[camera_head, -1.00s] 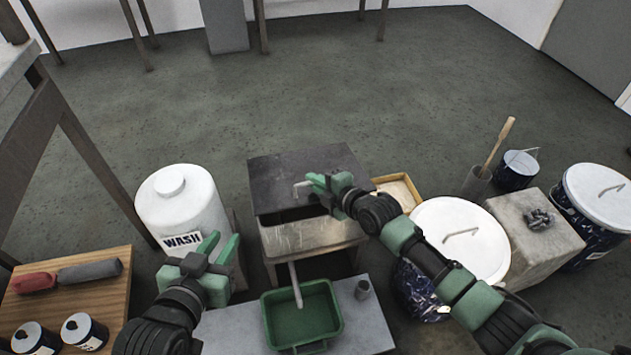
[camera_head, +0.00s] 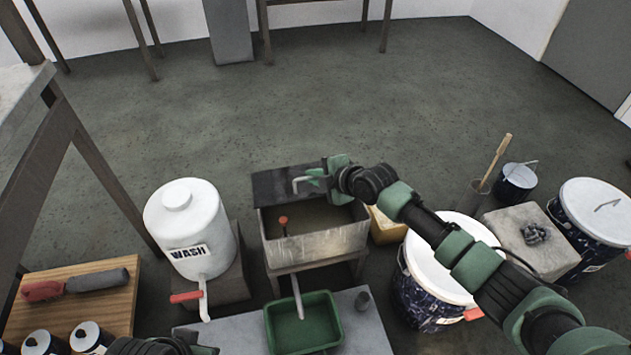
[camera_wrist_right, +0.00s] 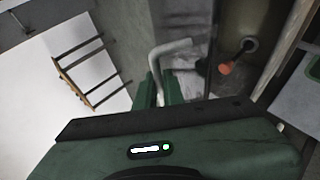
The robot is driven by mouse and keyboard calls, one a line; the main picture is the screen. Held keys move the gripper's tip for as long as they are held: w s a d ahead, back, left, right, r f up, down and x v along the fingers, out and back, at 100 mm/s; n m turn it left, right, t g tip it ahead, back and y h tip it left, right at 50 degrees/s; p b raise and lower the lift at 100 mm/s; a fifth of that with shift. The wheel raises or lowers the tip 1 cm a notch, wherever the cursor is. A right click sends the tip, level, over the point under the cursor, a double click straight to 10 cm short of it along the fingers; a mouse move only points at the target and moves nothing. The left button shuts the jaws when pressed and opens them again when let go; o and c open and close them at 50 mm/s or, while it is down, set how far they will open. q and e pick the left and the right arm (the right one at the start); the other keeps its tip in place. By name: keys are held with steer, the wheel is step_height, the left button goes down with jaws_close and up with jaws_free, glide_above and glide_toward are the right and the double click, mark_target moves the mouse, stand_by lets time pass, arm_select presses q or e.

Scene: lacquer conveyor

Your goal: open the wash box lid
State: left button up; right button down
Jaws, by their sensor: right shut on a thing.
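The wash box (camera_head: 322,243) is a grey metal tank on a stand, its top partly uncovered so the inside shows. Its dark lid (camera_head: 272,188) is raised at the far side of the box. My right gripper (camera_head: 313,181) is shut on the lid's pale bent handle (camera_head: 298,183). The handle also shows between the fingers in the right wrist view (camera_wrist_right: 172,48). An orange-topped plug (camera_head: 283,221) stands inside the box. My left gripper is low at the bottom edge, mostly cut off, and its fingers cannot be made out.
A white WASH tank (camera_head: 188,222) with a red-handled tap stands left of the box. A green tray (camera_head: 325,325) sits below in front. A white-lidded drum (camera_head: 440,262) and a yellow-edged box (camera_head: 383,228) are on the right.

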steer(key=shift+w+a+r, duration=0.15)
steer(key=shift+w+r, duration=0.45)
steer(key=shift+r, duration=0.1)
steer(key=shift+w+a+r, duration=0.15)
steer(key=shift+w+r, duration=0.45)
steer(key=shift+r, duration=0.1)
steer(key=c, duration=1.5)
jaws_free()
steer(key=shift+c, duration=0.2)
steer(key=shift+s+d, duration=0.1)
